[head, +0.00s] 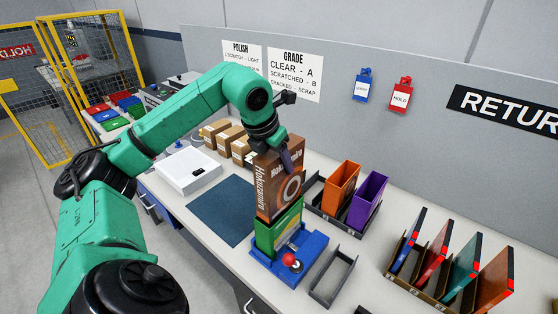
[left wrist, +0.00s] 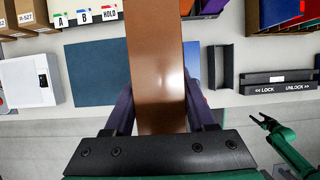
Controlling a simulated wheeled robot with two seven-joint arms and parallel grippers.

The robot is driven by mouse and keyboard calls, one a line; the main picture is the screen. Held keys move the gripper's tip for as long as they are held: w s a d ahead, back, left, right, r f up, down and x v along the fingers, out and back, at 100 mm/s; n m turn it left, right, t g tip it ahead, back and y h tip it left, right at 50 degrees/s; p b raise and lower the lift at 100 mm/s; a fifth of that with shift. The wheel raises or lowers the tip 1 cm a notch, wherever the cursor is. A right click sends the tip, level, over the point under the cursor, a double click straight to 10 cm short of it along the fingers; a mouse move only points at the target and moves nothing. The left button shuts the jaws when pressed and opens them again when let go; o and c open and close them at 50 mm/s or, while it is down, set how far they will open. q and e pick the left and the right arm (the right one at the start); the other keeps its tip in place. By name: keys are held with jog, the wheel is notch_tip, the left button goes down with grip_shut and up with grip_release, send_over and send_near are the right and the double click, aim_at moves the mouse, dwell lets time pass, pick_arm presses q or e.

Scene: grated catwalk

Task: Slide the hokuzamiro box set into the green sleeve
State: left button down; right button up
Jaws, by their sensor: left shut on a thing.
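The hokuzamiro box set (head: 280,190) is a brown-orange upright box with lettering and a pale ring. My left gripper (head: 288,157) is shut on its upper part. In the left wrist view the box (left wrist: 157,75) runs upward between the fingers (left wrist: 160,115). The green sleeve (head: 278,235) stands upright in a blue fixture (head: 310,249) with a red knob. The box's lower edge is at the sleeve's top in the head view; I cannot tell whether it is inside. The box hides most of the sleeve in the wrist view.
An orange sleeve (head: 341,184) and a purple sleeve (head: 367,200) stand in a dark rack to the right. A dark open frame (head: 334,276) lies beside the fixture. Several coloured slabs stand in a rack (head: 431,279) at lower right. A blue mat (head: 222,210) is clear.

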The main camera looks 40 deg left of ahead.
pick_arm(q)
jog(key=shift+f+b, duration=5.95)
jog(key=shift+f, duration=0.75)
jog(key=shift+r, duration=0.1)
grip_release()
notch_tip(320, 180, up, 8)
jog(key=p, duration=0.8)
jog(key=shift+r, duration=0.1)
